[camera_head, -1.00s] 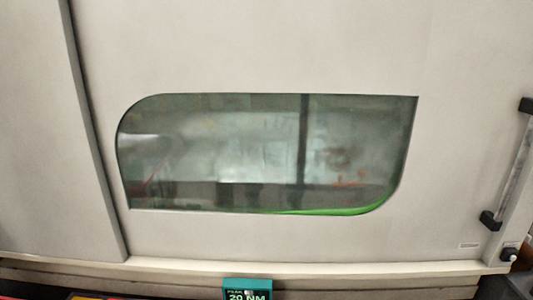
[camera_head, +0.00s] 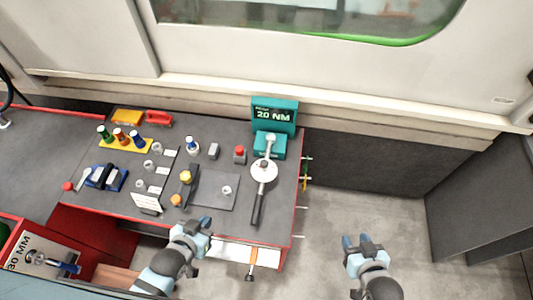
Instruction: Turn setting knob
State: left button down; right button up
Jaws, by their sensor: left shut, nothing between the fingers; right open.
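A teal device (camera_head: 270,143) with a sign (camera_head: 274,115) reading 20 NM stands at the right back of the workbench (camera_head: 225,190). A wrench with a round white dial (camera_head: 263,171) and black handle (camera_head: 257,209) lies with its head at the device. I cannot tell which part is the setting knob. My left gripper (camera_head: 195,226) is shut and empty at the bench's front edge, left of the handle's end. My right gripper (camera_head: 357,241) is open and empty over the floor, right of the bench.
Yellow-topped parts (camera_head: 186,176), a red-topped part (camera_head: 239,154), a rack of coloured bottles (camera_head: 122,140) and white labels (camera_head: 146,202) crowd the bench's left and middle. A machine wall (camera_head: 330,80) stands behind. Floor (camera_head: 350,200) is clear at right.

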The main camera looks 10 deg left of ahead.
aim_at(264, 164)
jog(key=l+u, duration=0.2)
jog(key=u, duration=0.15)
jog(key=l+u, duration=0.45)
jog(key=u, duration=0.3)
jog(key=k, duration=0.05)
